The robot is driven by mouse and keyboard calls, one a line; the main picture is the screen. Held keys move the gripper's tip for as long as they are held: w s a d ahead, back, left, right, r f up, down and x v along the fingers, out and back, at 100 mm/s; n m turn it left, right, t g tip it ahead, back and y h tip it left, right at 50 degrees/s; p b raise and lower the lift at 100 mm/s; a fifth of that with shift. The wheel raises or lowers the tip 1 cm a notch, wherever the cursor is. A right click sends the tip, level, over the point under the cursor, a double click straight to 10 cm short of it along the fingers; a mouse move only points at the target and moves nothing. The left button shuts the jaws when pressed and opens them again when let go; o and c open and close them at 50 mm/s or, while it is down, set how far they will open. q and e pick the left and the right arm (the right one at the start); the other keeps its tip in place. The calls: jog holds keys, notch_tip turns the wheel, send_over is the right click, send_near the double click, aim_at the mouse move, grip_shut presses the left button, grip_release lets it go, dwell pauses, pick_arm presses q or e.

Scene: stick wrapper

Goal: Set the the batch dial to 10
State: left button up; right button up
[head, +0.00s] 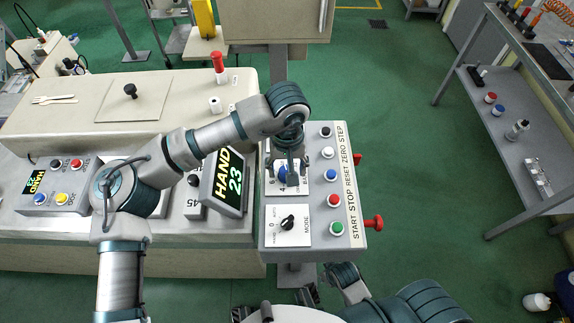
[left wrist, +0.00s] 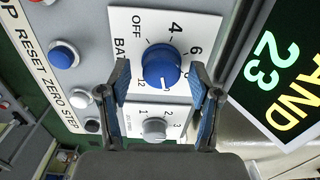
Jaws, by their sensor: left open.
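The batch dial is a blue round knob (left wrist: 161,67) on a white plate marked OFF, 4, 6 and 12, with other marks partly hidden. A short white mark shows on the knob's lower side in the left wrist view, toward the 10–12 side; the exact setting is hard to read. In the head view the blue knob (head: 284,174) shows partly under my left gripper (head: 291,167). My left gripper (left wrist: 160,72) is open, with one finger on each side of the knob; contact is unclear. What seems to be my right gripper (head: 326,284) is low, below the panel, its jaws unclear.
A grey knob (left wrist: 154,128) sits beside the batch dial. A black MODE knob (head: 288,222) and a column of push buttons (head: 334,201) share the panel. A tilted display reading HAND 23 (head: 229,182) stands close to the left. Red knobs (head: 374,222) stick out at right.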

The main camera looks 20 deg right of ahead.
aim_at(287, 169)
pick_arm(q)
jog(key=shift+r, duration=0.25)
notch_tip(287, 169, up, 11)
jog(key=shift+r, duration=0.2)
pick_arm(e)
jog(key=shift+s, duration=0.3)
pick_arm(q)
jog(key=shift+w, duration=0.1)
pick_arm(e)
jog(key=shift+w, duration=0.1)
